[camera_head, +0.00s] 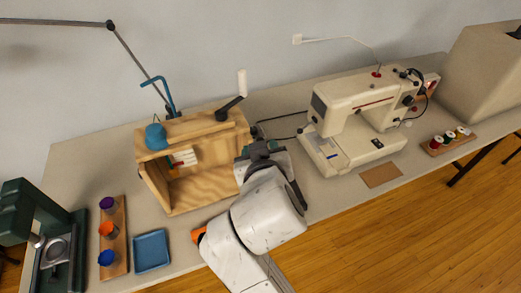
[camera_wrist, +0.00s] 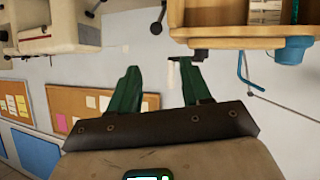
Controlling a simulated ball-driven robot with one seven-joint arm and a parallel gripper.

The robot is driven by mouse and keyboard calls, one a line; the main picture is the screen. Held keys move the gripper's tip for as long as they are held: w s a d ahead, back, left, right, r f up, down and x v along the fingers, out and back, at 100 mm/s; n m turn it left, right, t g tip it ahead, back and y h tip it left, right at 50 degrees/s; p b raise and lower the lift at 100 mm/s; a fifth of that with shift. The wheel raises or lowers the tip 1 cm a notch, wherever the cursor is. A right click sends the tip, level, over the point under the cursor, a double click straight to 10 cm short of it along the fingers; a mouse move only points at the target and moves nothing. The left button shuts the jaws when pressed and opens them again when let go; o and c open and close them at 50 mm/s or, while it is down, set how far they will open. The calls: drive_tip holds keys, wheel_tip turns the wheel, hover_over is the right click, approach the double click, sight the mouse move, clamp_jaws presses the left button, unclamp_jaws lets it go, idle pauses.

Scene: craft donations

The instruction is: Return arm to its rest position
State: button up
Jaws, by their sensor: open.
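My gripper (camera_wrist: 160,75) shows in the wrist view with its two green fingers apart and nothing between them. In the head view my white arm reaches up from the bottom, and my gripper (camera_head: 262,150) is at the right side of an open wooden box (camera_head: 205,190). Whether it touches the box cannot be told. The box also shows in the wrist view (camera_wrist: 235,33) at the top right, apart from the fingers.
A sewing machine (camera_head: 345,110) and a thread-spool rack (camera_head: 447,143) stand on the table (camera_head: 90,160) at right. A blue tray (camera_head: 151,250), a cup rack (camera_head: 121,235) and a green machine (camera_head: 40,215) are at left.

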idle(0.3)
drive_tip(key=s+d+f+m+g+h, duration=0.1)
drive_tip(key=s+d+f+g, duration=0.25)
drive_tip(key=d+f, duration=0.35)
drive_tip(key=s+d+f+m+g+h, duration=0.1)
drive_tip(key=s+d+f+g, duration=0.1)
drive_tip(key=s+d+f, duration=0.4)
drive_tip(key=s+d+f+g, duration=0.3)
drive_tip(key=s+d+f, duration=0.2)
drive_tip(key=s, duration=0.5)
drive_tip(key=s+d+f+m+g+y, duration=0.1)
drive_tip(key=s+d+f+g, duration=0.2)
drive_tip(key=s, duration=0.7)
drive_tip(key=d+f, duration=0.2)
drive_tip(key=d, duration=0.1)
drive_tip(key=shift+s+d+y, duration=0.3)
drive_tip(key=shift+d, duration=0.1)
